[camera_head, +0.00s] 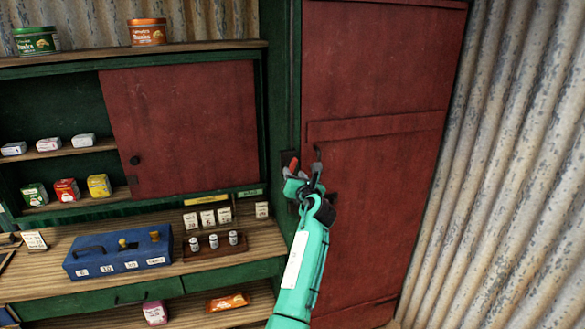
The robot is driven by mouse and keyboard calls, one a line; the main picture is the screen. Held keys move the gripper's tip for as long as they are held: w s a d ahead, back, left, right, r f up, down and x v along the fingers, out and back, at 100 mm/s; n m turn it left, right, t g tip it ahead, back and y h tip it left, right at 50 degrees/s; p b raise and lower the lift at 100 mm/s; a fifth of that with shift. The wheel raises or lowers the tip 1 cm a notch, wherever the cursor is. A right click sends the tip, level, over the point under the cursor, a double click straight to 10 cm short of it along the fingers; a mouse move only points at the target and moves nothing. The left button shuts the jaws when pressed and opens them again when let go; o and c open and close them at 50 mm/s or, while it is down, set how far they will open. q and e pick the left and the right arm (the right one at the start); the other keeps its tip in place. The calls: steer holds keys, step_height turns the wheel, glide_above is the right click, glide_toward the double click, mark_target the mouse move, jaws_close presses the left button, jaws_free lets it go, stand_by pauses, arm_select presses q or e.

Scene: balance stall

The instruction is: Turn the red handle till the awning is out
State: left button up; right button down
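A small red handle (294,164) shows at the green post beside the red door, just above my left gripper. My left gripper (305,172) is at the handle, with its dark fingers pointing up and away from me. It hides the lower part of the handle and its mount. One dark finger stands to the right of the red part. I cannot tell whether the fingers are closed on the handle. My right gripper is not in view. No awning shows.
A red door (380,90) stands behind my gripper, with a corrugated wall (500,170) to its right. On the left are a counter (130,225) with a blue box (105,258), small bottles on a brown tray (187,255), and shelves with packets and tins.

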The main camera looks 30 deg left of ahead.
mark_target(292, 169)
arm_select(q)
steer(key=shift+x, duration=1.05)
steer(key=shift+w+a, duration=0.3)
steer(key=shift+a, duration=0.05)
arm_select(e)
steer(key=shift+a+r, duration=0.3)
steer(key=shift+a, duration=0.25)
arm_select(q)
jaws_close()
steer(key=shift+r+p, duration=0.1)
steer(key=shift+p, duration=0.4)
steer(key=m+p, duration=0.1)
steer(key=p, duration=0.3)
steer(key=shift+r, duration=0.2)
steer(key=shift+f+m+p, duration=0.25)
steer(key=shift+m+p, duration=0.15)
steer(key=shift+p, duration=0.15)
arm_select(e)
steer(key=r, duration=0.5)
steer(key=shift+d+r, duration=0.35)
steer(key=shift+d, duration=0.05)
